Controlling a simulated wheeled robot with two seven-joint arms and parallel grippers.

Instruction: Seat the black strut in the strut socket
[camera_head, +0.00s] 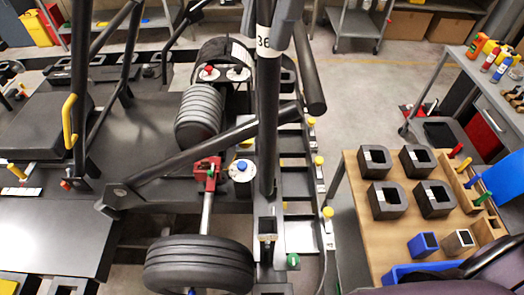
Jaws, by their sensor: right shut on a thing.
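The black strut (268,130) is a long dark tube standing nearly upright in the middle of the head view, with a white label "36" near its top. My right gripper (268,22) is at the top edge, shut on the strut's upper part; its grey fingers show beside the tube. A dark square socket (267,227) with an open top appears just below the strut's lower end in the picture. I take it to be the strut socket. The strut looks apart from its opening, but the height gap is hard to tell. My left gripper is not in view.
A diagonal black bar (190,155) passes behind the strut. A tyre (200,262), a red clamp (207,168) and a ribbed grey cylinder (200,115) stand left. A wooden table (400,235) with black blocks stands right. Open floor (370,90) lies behind it.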

